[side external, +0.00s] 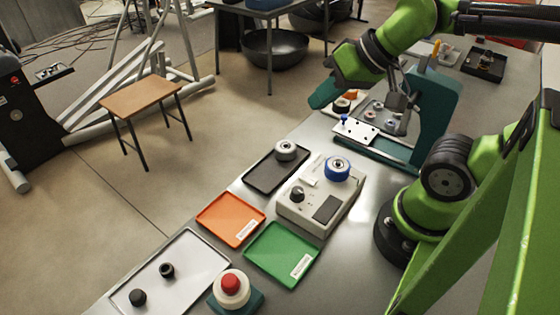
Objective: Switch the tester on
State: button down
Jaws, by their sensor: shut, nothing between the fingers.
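The tester (302,213) appears to be the pale grey box in the middle of the bench. It has a black knob (297,195) at its left, a dark panel (326,208) at its front right and a blue round part (337,168) with a metal centre at the back. The panel shows no visible light. The knob's exact setting is too small to read.
A black tray (262,177) holding a metal ring (285,150), an orange tray (224,232) and a green tray (270,268) lie close around the tester. A red button (230,283) and a pale tray (205,253) are in front. A teal press-like frame (436,110) stands behind.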

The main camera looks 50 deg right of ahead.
jog(key=m+g+h, duration=0.2)
jog(key=m+g, duration=0.5)
jog(key=m, duration=0.7)
send_over(312, 181)
notch_tip(312, 181, down, 5)
jog(key=shift+r, duration=0.1)
notch_tip(312, 181, down, 14)
jog(key=shift+f, duration=0.1)
dwell(0.3)
